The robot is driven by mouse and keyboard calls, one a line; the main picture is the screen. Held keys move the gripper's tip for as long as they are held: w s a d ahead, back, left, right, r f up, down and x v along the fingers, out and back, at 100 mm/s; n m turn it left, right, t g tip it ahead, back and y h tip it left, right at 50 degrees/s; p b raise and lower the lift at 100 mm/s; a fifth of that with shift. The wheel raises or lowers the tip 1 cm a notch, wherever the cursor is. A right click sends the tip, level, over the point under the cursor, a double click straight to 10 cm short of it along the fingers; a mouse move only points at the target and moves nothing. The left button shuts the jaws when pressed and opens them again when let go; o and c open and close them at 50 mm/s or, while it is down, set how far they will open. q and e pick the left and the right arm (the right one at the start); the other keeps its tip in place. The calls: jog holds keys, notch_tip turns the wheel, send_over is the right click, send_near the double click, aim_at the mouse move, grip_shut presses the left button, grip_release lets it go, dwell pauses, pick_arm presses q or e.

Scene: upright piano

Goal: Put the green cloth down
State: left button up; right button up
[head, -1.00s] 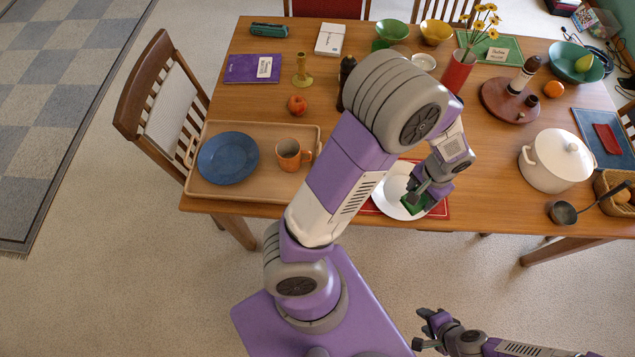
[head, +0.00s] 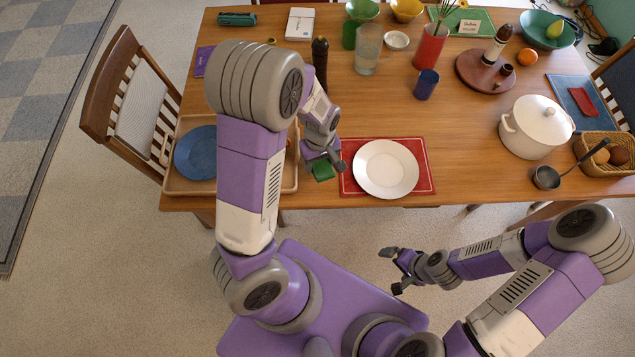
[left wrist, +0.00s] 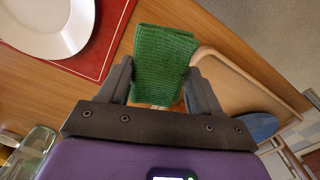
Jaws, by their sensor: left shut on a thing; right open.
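The green cloth (head: 322,170) is pinched in my left gripper (head: 324,160), over the table between the wooden tray and the red placemat. In the left wrist view the folded cloth (left wrist: 164,62) hangs between the two dark fingers of my left gripper (left wrist: 158,88). Whether its lower edge touches the table, I cannot tell. My right gripper (head: 392,270) is open and empty, out in front of the table's near edge.
A white plate (head: 386,169) lies on the red placemat (head: 424,187) just right of the cloth. The wooden tray (head: 175,186) with a blue plate (head: 196,152) is to the left, partly hidden by my arm. Bare tabletop (head: 455,150) lies right of the placemat.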

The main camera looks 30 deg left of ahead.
pick_arm(q)
jog(key=b, duration=0.2)
send_over(319, 183)
notch_tip(319, 183, down, 6)
jog(key=shift+a+r, duration=0.1)
jog(key=shift+f+b, duration=0.45)
jog(key=shift+f, duration=1.7)
jog(key=shift+f, duration=0.15)
jog(key=o, duration=1)
